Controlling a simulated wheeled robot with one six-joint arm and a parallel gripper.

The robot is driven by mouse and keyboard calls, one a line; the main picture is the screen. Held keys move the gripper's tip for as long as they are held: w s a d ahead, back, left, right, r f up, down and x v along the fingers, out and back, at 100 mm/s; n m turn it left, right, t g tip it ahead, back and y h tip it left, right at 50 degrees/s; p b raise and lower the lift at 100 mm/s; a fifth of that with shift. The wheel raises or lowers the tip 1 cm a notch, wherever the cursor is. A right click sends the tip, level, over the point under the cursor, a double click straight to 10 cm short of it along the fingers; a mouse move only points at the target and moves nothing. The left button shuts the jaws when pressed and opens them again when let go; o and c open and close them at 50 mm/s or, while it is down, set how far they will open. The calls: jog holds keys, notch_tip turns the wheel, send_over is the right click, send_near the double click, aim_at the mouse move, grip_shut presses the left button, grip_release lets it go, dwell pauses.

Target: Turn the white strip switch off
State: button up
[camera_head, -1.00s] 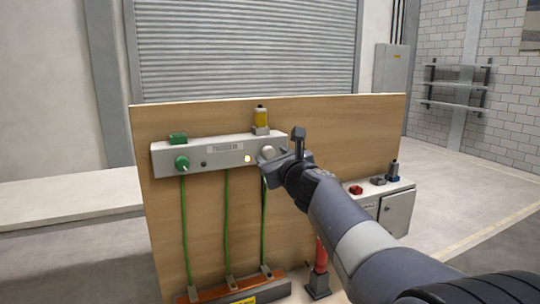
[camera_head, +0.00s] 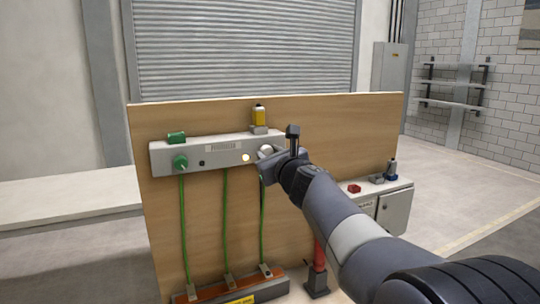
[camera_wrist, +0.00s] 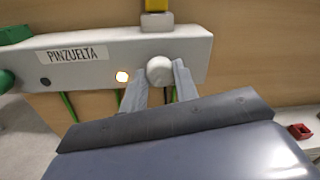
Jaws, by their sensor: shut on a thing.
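The white strip (camera_head: 212,148) is a long box on the upper part of a wooden panel. It also shows in the wrist view (camera_wrist: 112,75), with the label PINZUELTA. A round white knob (camera_wrist: 160,70) sits at its right end, beside a small lit lamp (camera_wrist: 122,77). The lamp glows in the head view (camera_head: 245,157) too. My gripper (camera_wrist: 159,80) has one finger on each side of the white knob and is shut on it. In the head view my gripper (camera_head: 266,155) reaches the strip's right end and partly covers the knob.
A green knob (camera_head: 180,162) and a dark round spot (camera_head: 202,163) are on the strip's left part. A yellow item (camera_head: 259,116) stands above it. Green cables (camera_head: 226,215) hang below.

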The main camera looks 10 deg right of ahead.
jog(key=shift+f+n+b, duration=0.1)
jog(key=shift+n+b, duration=0.3)
jog(key=shift+b, duration=0.05)
jog(key=shift+c, duration=0.2)
jog(key=shift+f+n+b, duration=0.1)
jog(key=shift+n+b, duration=0.75)
jog(key=shift+n, duration=0.15)
jog(key=n+b, duration=0.2)
jog(key=shift+n, duration=0.4)
jog(key=n+b, duration=0.2)
jog(key=n, duration=0.1)
jog(key=shift+n, duration=0.3)
jog(key=shift+d+n+b, duration=0.1)
jog(key=shift+n+b, duration=0.95)
jog(key=shift+n, duration=0.35)
jog(key=o, duration=1)
jog(key=shift+c, duration=0.2)
